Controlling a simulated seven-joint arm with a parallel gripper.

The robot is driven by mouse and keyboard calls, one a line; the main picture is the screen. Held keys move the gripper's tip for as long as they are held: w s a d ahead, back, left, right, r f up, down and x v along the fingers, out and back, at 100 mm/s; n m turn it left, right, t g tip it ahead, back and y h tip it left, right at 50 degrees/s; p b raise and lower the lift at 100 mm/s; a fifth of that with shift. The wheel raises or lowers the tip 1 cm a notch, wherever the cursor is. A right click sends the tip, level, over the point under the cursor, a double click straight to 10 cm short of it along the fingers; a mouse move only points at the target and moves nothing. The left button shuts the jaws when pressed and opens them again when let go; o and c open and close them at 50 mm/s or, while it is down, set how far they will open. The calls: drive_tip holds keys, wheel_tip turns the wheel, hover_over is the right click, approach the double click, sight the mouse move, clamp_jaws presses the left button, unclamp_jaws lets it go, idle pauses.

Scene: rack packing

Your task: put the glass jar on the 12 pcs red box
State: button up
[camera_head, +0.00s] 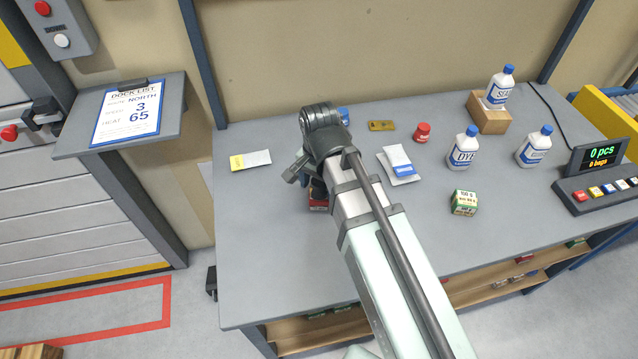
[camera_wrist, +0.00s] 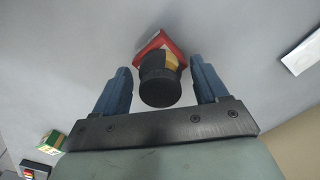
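In the wrist view, a glass jar with a black lid (camera_wrist: 160,88) and amber contents appears to stand on a red box (camera_wrist: 153,42). My gripper (camera_wrist: 161,85) has its two blue fingers on either side of the jar, with a narrow gap showing at each side. The fingers are open and do not appear to touch the jar. In the head view, my arm covers most of this spot. Only a part of the red box (camera_head: 318,205) shows beside my arm, and the jar is mostly hidden. The box's label cannot be read.
A green box (camera_head: 464,203), a red-capped container (camera_head: 422,133), packets (camera_head: 403,172) and white bottles (camera_head: 463,150) stand to the right. A packet (camera_head: 252,160) lies at left. The front left of the table (camera_head: 270,270) is clear.

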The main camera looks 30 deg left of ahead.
wheel_tip(320, 180, up, 12)
drive_tip(key=shift+r, duration=0.15)
idle(0.9)
